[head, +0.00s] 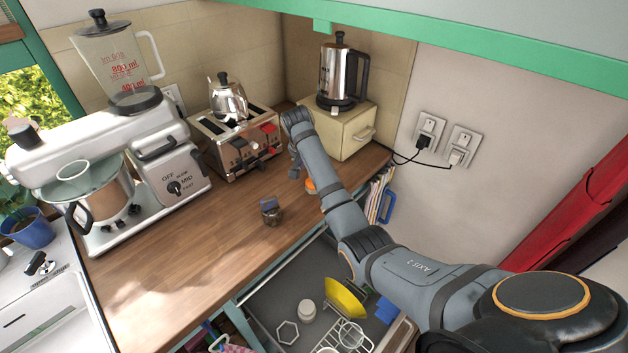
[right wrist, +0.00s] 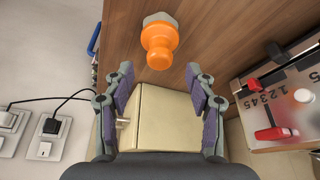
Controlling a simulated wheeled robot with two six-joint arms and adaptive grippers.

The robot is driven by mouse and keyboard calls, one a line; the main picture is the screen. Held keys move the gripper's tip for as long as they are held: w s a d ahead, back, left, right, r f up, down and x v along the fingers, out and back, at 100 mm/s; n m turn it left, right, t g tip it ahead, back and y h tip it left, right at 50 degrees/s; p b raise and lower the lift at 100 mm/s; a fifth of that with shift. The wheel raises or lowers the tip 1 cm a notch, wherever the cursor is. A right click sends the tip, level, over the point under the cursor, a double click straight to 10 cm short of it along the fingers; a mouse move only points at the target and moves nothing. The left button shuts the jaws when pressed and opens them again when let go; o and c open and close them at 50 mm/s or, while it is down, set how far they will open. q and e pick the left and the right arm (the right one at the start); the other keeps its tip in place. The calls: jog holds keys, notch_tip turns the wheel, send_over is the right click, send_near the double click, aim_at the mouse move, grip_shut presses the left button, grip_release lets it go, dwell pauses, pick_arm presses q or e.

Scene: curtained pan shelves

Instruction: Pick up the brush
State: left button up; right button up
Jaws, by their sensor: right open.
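An orange round-knobbed thing with a pale base, which looks like the brush (right wrist: 158,42), is on the wooden counter in the right wrist view. It stands just beyond my open right fingertips (right wrist: 159,72), roughly centred between them and not held. Its bristles cannot be made out. In the head view a bit of its orange (head: 310,187) shows beside my right forearm, which partly hides it. My right gripper (head: 294,168) hangs over the counter there, near the toaster, mostly hidden by its own wrist. My left gripper is not in view.
A toaster (head: 236,145) and a cream box (head: 345,130) bearing a kettle (head: 342,72) stand behind. A small dark jar (head: 270,211) is on the counter. A stand mixer (head: 120,150) is at left. Below the front edge is a sink area with a yellow dish (head: 343,298).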

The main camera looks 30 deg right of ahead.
jog(key=shift+w+d+f+p, duration=0.35)
jog(key=shift+w+f+p, duration=0.1)
jog(key=shift+f, duration=0.3)
jog(key=p+x, duration=0.1)
jog(key=x, duration=0.2)
jog(key=shift+d+f, duration=0.25)
jog(key=shift+f, duration=0.05)
jog(key=shift+w+f, duration=0.1)
jog(key=shift+f, duration=0.2)
jog(key=c, duration=0.4)
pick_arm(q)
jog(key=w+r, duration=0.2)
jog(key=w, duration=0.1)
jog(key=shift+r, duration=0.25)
pick_arm(e)
grip_shut()
